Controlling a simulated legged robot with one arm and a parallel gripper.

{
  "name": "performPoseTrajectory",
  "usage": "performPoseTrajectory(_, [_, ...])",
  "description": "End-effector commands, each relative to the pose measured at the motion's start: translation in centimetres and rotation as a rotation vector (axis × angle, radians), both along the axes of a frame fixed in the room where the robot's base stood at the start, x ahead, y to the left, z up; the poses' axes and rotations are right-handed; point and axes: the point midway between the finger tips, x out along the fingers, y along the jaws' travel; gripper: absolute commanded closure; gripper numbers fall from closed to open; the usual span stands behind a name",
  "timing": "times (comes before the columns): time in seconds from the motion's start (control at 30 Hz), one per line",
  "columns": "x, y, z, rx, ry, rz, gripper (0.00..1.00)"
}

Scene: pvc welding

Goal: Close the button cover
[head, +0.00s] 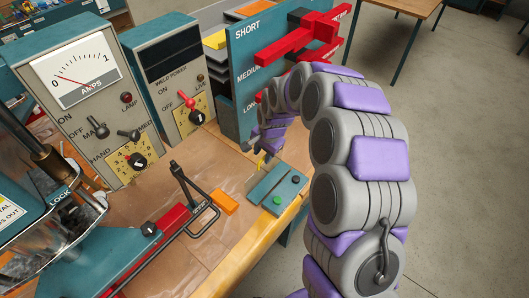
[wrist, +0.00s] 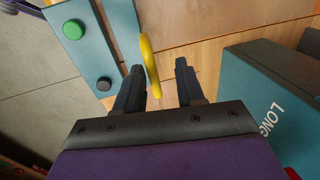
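The teal button box (head: 275,190) lies at the table's edge, with a green button (head: 277,200) and a black button (head: 295,179) uncovered. In the wrist view the box (wrist: 88,45) is at upper left, with its green button (wrist: 72,29) and black button (wrist: 103,83) in sight. The yellow button cover (wrist: 149,62) stands open at the box's side, seen edge-on. In the head view only a small yellow part (head: 261,163) shows by my gripper (head: 259,150). My gripper (wrist: 158,80) is open. The cover's end reaches between the fingers, nearer the left one; contact is unclear.
A teal board with red handles (head: 245,70) stands behind my arm. The weld power unit (head: 172,75) and amps meter unit (head: 80,90) stand at left. A red clamp with a black handle (head: 185,215) and an orange block (head: 225,203) lie left of the box.

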Motion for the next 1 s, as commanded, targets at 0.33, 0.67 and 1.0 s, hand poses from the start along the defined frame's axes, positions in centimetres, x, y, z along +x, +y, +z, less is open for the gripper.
performPoseTrajectory(0.33, [0.06,-0.94,0.26,0.012,-0.001,-0.003,0.88])
performPoseTrajectory(0.67, [0.00,-0.08,0.00,0.001,0.001,-0.002,1.00])
performPoseTrajectory(1.0, [-0.23,-0.15,0.21,0.007,0.000,-0.001,1.00])
